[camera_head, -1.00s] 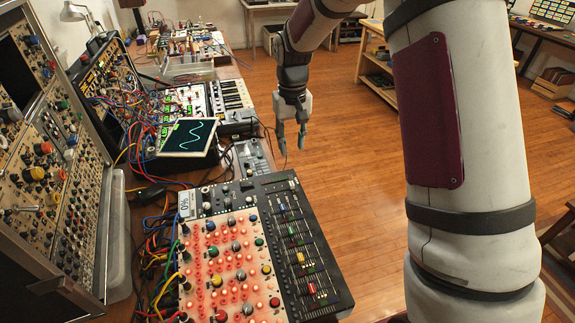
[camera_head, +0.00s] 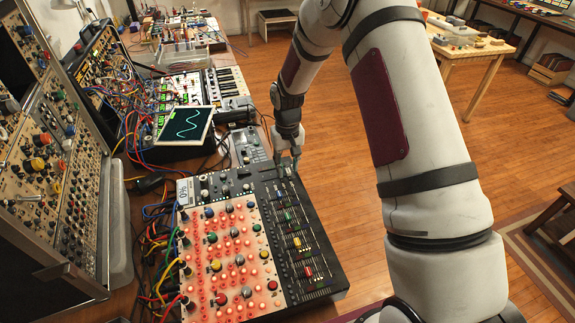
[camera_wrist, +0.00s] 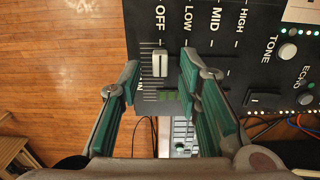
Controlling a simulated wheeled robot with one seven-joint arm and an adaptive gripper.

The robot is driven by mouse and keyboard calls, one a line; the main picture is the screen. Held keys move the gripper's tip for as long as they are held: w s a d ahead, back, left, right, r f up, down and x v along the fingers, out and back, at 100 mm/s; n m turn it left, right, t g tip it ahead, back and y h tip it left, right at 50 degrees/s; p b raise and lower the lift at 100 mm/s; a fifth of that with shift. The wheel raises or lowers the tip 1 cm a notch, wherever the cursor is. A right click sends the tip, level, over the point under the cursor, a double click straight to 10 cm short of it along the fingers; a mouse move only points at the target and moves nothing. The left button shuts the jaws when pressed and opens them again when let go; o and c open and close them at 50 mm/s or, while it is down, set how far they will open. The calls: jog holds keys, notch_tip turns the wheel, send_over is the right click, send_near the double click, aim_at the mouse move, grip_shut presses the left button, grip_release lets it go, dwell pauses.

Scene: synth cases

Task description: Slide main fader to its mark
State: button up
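The mixing console (camera_head: 225,205) lies on the bench, with lit knobs and a dark strip of sliders on its right side. In the wrist view, a pale fader cap (camera_wrist: 160,63) sits on the black panel below the word OFF, beside fine scale lines. A partly hidden label beside it looks like MAIN. My gripper (camera_wrist: 161,66) is open, one green-padded finger on each side of the cap, with visible gaps. In the head view my gripper (camera_head: 287,158) is at the console's far right corner.
The console's small display (camera_head: 184,191) seems to read 0%. A tilted screen with a wave (camera_head: 186,125) stands behind the console. Patch cables (camera_head: 160,260) crowd its left side, beside a tall synthesizer rack (camera_head: 45,150). Open wooden floor (camera_head: 345,200) lies to the right.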

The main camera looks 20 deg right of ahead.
jog(key=shift+f, duration=0.15)
jog(key=shift+c, duration=0.3)
grip_shut()
jog(key=shift+a+b, duration=0.3)
jog(key=shift+a, duration=1)
jog(key=shift+o, duration=0.3)
grip_release()
notch_tip(320, 180, up, 12)
